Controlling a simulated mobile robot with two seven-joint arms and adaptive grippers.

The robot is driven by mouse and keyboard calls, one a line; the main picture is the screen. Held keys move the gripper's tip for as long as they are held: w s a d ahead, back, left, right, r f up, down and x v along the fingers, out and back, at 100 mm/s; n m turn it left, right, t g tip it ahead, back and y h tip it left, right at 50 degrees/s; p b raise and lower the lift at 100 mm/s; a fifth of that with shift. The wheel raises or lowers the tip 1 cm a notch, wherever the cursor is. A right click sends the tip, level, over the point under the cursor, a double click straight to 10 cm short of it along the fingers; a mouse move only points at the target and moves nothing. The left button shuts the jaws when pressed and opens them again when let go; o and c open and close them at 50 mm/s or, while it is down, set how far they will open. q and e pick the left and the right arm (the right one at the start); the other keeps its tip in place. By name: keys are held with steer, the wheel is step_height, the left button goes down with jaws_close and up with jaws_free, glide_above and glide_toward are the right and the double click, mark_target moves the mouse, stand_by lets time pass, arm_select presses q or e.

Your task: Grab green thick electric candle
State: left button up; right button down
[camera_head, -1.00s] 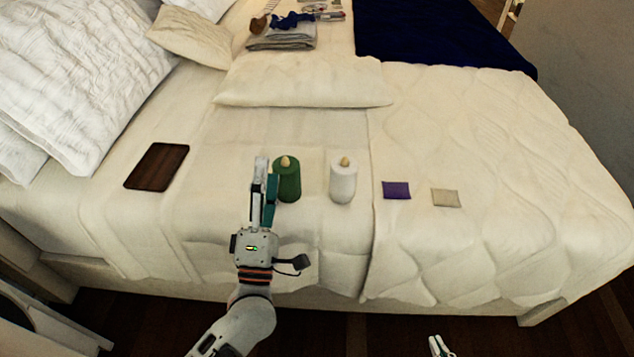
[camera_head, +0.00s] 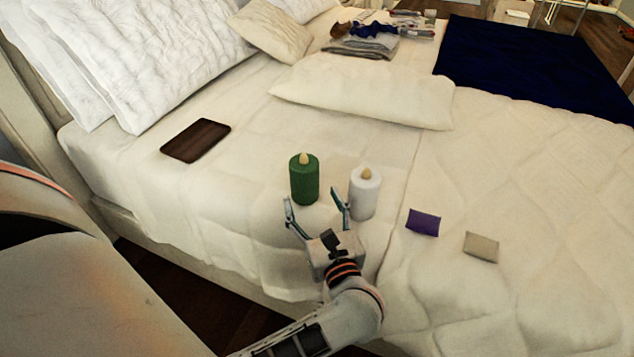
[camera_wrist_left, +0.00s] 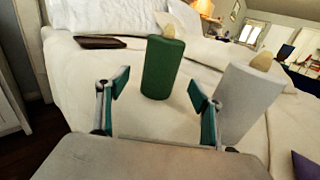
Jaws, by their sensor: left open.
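The green thick candle (camera_head: 304,183) stands upright on the bed, with a pale flame tip on top. My left gripper (camera_head: 316,210) is open and empty, just on the near side of the green candle, with its fingers spread and pointing at it. In the left wrist view the green candle (camera_wrist_left: 161,69) stands beyond the fingertips, between the two fingers (camera_wrist_left: 158,92), apart from them. A white candle (camera_head: 365,196) stands upright to the right of the green one, close to the right finger; it also shows in the left wrist view (camera_wrist_left: 246,104). My right gripper does not show.
A dark brown tray (camera_head: 196,141) lies to the left on the bed. A purple packet (camera_head: 423,222) and a beige packet (camera_head: 481,247) lie to the right. A cream pillow (camera_head: 365,91) lies behind the candles. Bare sheet is left of the green candle.

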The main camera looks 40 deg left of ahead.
mark_target(305, 178)
arm_select(q)
steer(key=x, duration=0.7)
steer(key=shift+w+a+r, duration=0.15)
steer(key=shift+w+r, duration=0.05)
steer(key=shift+r, duration=0.05)
steer(key=c, duration=1.3)
